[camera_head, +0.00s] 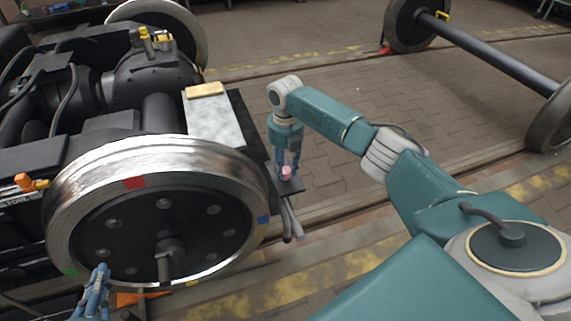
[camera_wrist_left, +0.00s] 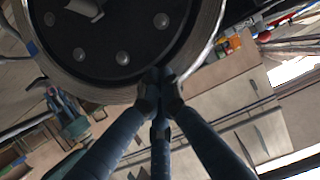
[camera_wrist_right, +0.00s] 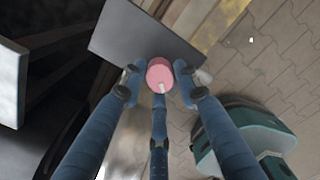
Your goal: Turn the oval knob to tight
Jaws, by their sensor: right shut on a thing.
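The pink knob (camera_wrist_right: 159,72) sits on a dark flat plate (camera_wrist_right: 125,35) in the right wrist view and has a small white mark on its rim. In the head view the knob (camera_head: 286,172) shows small and pink beside the wheel. My right gripper (camera_wrist_right: 157,82) has its blue fingers around the knob and is shut on it. It also shows in the head view (camera_head: 288,165), pointing down. My left gripper (camera_wrist_left: 160,80) has its fingertips together with nothing visible between them, close to the wheel's rim. No tight marking is readable.
The large steel wheel (camera_head: 150,170) with coloured rim marks fills the left of the head view. A grey box with a yellow block (camera_head: 205,90) stands behind it. Grey hoses (camera_head: 290,220) hang below the plate. Another wheelset (camera_head: 490,65) stands at the back right. Paved floor between is clear.

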